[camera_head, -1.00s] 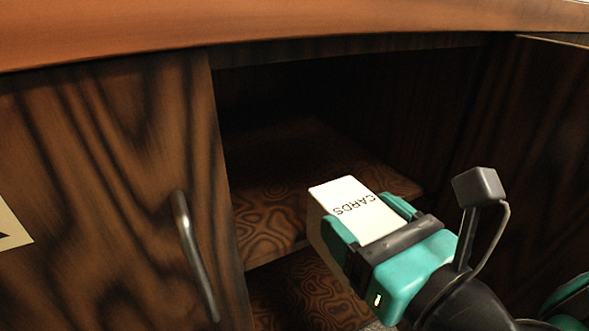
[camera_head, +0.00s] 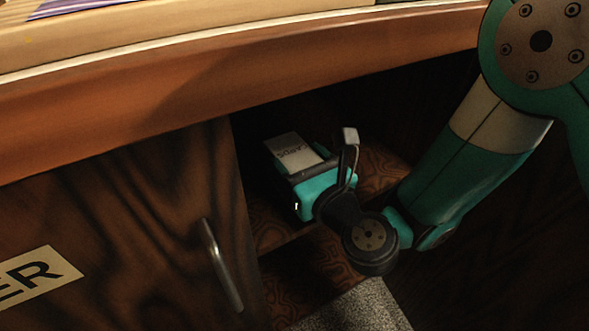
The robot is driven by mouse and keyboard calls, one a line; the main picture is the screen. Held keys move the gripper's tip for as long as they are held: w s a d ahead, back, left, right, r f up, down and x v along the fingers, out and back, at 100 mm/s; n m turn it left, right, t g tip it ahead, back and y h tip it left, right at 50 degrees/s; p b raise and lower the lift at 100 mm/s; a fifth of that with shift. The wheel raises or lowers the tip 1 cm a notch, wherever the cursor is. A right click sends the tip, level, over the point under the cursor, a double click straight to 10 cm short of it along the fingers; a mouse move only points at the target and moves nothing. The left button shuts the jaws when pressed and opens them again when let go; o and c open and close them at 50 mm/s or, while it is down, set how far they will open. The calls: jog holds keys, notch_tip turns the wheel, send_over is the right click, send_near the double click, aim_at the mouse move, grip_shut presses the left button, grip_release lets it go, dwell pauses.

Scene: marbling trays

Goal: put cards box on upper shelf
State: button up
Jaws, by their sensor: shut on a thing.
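The white cards box (camera_head: 290,152), with dark lettering on top, is inside the cabinet opening, above the upper shelf (camera_head: 275,232). My gripper (camera_head: 303,172) is shut on the box and reaches into the cabinet from the right. The box's underside is hidden by my gripper, so I cannot tell whether it touches the shelf.
A lower cabinet floor (camera_head: 300,280) shows below the upper shelf. A closed wooden door (camera_head: 130,220) with a metal handle (camera_head: 222,265) and a lettered label (camera_head: 35,280) stands left of the opening. The tabletop edge (camera_head: 200,95) overhangs above.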

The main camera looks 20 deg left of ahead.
jog(key=shift+f, duration=0.8)
jog(key=shift+r, duration=0.2)
jog(key=shift+f, duration=0.15)
jog(key=o, duration=1.1)
